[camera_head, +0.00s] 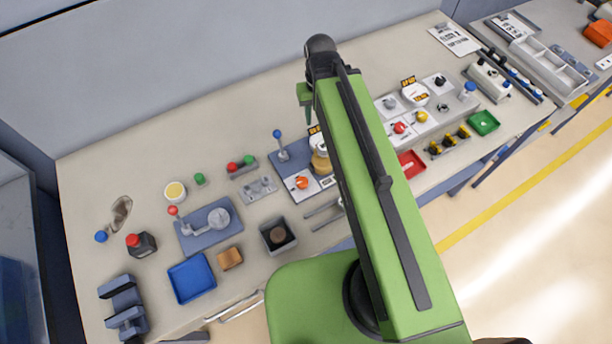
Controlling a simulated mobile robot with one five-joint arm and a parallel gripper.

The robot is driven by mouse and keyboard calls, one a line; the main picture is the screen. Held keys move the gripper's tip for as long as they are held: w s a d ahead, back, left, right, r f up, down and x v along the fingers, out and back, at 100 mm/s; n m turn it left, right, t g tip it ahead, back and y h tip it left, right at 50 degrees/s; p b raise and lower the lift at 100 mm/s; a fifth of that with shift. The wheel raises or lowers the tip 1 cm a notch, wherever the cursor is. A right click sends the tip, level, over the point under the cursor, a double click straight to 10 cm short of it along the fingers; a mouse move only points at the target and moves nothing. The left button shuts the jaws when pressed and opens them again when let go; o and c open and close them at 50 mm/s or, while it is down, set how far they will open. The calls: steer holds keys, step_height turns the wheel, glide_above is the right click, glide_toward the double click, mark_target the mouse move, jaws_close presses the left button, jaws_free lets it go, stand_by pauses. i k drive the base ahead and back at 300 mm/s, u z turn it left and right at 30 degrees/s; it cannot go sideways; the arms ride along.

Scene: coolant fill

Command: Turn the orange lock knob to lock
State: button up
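An orange knob (302,183) sits on a white plate at the front left of a blue-grey station (290,157) in the middle of the bench. It is in plain view, but its lock marking is too small to read. My green arm rises from the bottom and crosses the picture just right of the station, hiding part of it. A narrow green tip (307,112), which looks like part of my gripper, hangs at the arm's far end, above and beyond the knob in the picture and apart from it. The fingers cannot be made out, so open or shut is unclear.
A blue-handled lever (280,143) stands behind the knob, and a brass-coloured cylinder (320,162) stands to its right. A grey square cup (278,235) is in front. Red and green knobs (240,166) lie to the left. A red tray (411,164) is right of my arm.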

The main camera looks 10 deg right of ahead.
mark_target(302, 182)
steer(key=z, duration=0.95)
steer(key=k, duration=0.75)
steer(key=u, duration=2.3)
steer(key=k, duration=0.9)
steer(key=z, duration=0.15)
steer(key=i, duration=0.9)
steer(key=u, duration=0.1)
